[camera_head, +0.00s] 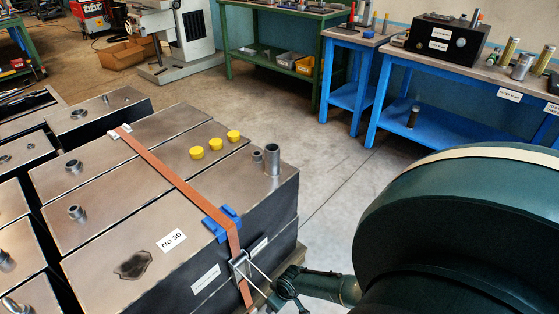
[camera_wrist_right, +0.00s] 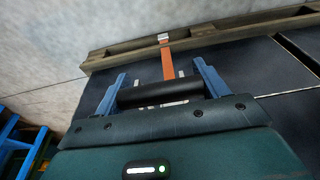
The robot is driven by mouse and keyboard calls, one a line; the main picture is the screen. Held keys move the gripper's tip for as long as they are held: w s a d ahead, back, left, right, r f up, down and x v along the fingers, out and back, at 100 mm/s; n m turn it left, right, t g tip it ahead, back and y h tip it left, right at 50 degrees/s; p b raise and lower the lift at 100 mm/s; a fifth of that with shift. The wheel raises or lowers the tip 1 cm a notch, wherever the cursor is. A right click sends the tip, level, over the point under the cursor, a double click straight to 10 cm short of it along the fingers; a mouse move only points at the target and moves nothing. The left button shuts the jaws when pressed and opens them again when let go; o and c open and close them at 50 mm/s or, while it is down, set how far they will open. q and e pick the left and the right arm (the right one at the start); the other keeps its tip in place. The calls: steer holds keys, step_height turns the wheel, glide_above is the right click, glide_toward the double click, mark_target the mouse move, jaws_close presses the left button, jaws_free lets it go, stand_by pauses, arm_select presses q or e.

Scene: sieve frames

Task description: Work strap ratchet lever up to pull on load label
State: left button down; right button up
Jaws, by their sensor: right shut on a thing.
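An orange strap (camera_head: 170,172) runs over the metal-topped dark boxes and down the front side. Its metal ratchet (camera_head: 241,267) sits at the upper front side, below the blue edge protector (camera_head: 221,223). My right gripper (camera_wrist_right: 160,92) is shut on the black lever grip (camera_wrist_right: 160,94), which lies across between its blue fingers. In the head view, the lever's metal bars (camera_head: 259,274) reach from the ratchet toward my right arm; dark parts hide the grip there. White load labels (camera_head: 206,279) (camera_head: 258,247) are on the box sides; their text is too small to read. My left gripper is out of view.
A white "No 30" label (camera_head: 172,240), several yellow caps (camera_head: 215,143) and an upright metal pipe (camera_head: 272,160) are on the box tops. A wooden pallet edge (camera_wrist_right: 110,55) lies below. Clear floor (camera_head: 330,190) separates the load from the blue workbenches (camera_head: 385,100).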

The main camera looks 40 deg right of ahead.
steer(key=shift+s, duration=0.1)
steer(key=o, duration=1.4)
arm_select(q)
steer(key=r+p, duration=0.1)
steer(key=p, duration=0.1)
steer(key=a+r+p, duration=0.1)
steer(key=p, duration=0.1)
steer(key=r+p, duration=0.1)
steer(key=p, duration=0.1)
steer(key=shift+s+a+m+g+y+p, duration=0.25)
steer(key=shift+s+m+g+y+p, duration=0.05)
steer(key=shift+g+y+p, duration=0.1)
arm_select(e)
steer(key=v, duration=1.3)
steer(key=shift+r, duration=0.1)
